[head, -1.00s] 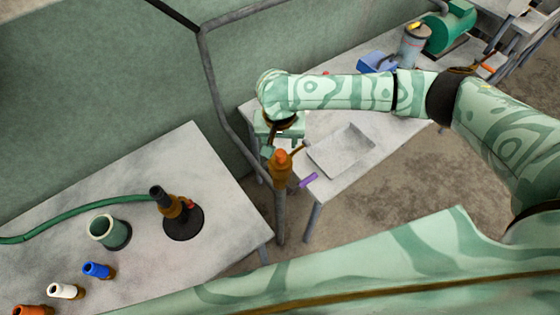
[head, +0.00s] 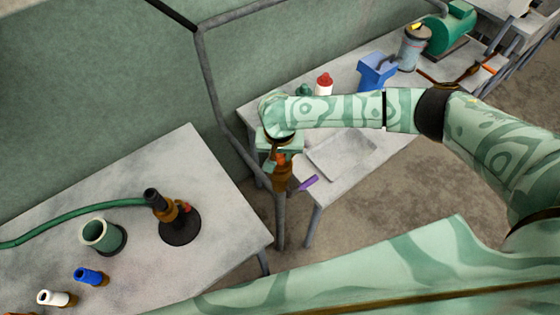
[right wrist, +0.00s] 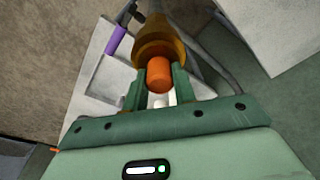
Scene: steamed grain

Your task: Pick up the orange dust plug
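The orange dust plug (right wrist: 159,74) sits at the end of a brass-brown fitting (right wrist: 160,40) in the right wrist view. In the head view the plug (head: 281,160) shows small at the top of the fitting (head: 282,178), on a grey pipe. My right gripper (right wrist: 160,80) has one finger on each side of the plug, very close to it. The frames do not show clearly whether both fingers touch it. In the head view the gripper (head: 272,158) is partly hidden under my wrist. My left gripper is not in view.
A purple-handled lever (head: 308,183) sticks out beside the fitting. A grey tray (head: 340,155) lies on the back table, with a blue container (head: 376,70) and a red-and-white bottle (head: 324,83). The left table holds a hose fitting (head: 180,228), a green cup (head: 103,235) and smaller caps (head: 90,276).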

